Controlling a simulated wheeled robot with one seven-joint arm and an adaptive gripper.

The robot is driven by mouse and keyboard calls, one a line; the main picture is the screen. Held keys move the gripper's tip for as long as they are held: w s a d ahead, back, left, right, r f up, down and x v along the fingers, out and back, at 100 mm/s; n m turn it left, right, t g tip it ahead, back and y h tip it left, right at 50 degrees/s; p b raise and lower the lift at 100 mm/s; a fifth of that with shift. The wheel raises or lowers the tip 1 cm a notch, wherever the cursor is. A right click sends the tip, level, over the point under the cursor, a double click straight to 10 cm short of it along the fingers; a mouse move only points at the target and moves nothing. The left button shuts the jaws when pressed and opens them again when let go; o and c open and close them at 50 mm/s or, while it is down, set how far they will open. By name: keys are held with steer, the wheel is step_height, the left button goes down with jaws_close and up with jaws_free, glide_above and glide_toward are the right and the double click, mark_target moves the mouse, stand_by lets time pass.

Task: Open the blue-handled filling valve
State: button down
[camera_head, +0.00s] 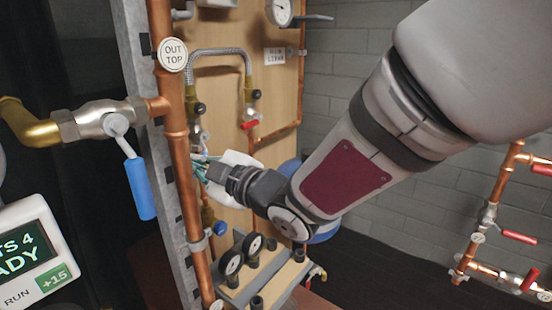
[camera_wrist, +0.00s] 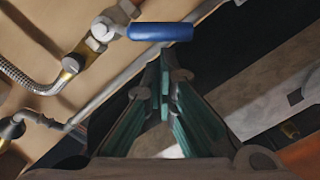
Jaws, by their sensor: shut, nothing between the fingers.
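A blue lever handle (camera_wrist: 160,31) shows at the top of the wrist view, on a metal valve (camera_wrist: 103,28) beside a braided hose. My gripper (camera_wrist: 165,85) is shut and empty, its teal fingers pointing up the picture just below the blue handle. They look close to it, but I cannot tell whether they touch. In the head view my gripper (camera_head: 200,168) is at the wooden panel, behind the copper pipe, and the handle by its tips is hidden or too small to tell. Another, larger blue handle (camera_head: 140,188) hangs down from a valve at left.
A braided hose (camera_head: 220,52) and a red-handled valve (camera_head: 249,124) are on the panel above. Gauges (camera_head: 232,262) stand below. Red-handled pipework (camera_head: 518,236) is at right.

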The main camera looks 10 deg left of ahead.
steer(key=shift+w+d+f+n+b, duration=0.15)
steer(key=shift+f+n+b, duration=0.55)
steer(key=shift+b, duration=1.3)
steer(key=shift+w+d+f+n+b, duration=0.25)
steer(key=shift+w+f+n+b, duration=0.6)
steer(key=shift+b, duration=1.65)
steer(key=shift+w+d+f+n+b, duration=0.3)
steer(key=shift+n+b, duration=0.85)
steer(key=shift+b, duration=1.3)
steer(key=shift+w+f, duration=0.2)
